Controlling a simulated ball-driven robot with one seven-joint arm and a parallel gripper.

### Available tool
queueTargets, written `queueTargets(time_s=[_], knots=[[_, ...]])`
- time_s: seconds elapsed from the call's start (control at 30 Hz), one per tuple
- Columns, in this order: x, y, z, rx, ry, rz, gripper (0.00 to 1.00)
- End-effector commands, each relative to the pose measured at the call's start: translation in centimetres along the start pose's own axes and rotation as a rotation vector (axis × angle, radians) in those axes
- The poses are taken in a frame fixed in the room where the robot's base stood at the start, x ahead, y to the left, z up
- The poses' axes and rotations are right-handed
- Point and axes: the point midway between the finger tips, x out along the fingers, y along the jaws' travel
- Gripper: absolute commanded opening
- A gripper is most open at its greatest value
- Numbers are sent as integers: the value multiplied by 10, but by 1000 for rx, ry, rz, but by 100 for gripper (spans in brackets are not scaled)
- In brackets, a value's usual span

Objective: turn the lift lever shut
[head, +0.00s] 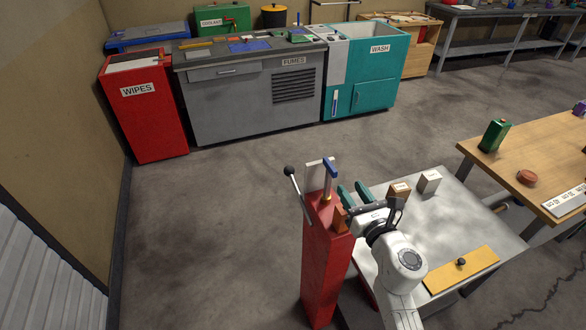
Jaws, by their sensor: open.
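A tall red post (325,255) stands at the left end of the grey table. On its top are a grey rod with a black ball knob (290,171), leaning up and to the left, and an upright blue handle (330,169) above a brass-coloured fitting. I cannot tell for sure which of the two is the lift lever. A pale plate (314,176) stands behind the blue handle. My gripper (355,193) has two teal fingers, apart and empty, just right of the blue handle and not visibly around it. The gripper body hides part of the post's right side.
The grey table (450,225) bears a brown box (399,192), a white box (429,181) and a yellow board with a black knob (461,270). A wooden table (545,150) stands at right. Grey and teal cabinets line the back. Floor left of the post is clear.

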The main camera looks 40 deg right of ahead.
Motion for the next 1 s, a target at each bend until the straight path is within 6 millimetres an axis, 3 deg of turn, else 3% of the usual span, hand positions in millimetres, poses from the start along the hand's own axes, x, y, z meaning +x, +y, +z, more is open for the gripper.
queueTargets(time_s=[0.17,0.7,1.0], knots=[[11,3,-2,-36,5,20,40],[97,5,-3,-32,4,20,40],[109,5,-2,-31,4,18,40]])
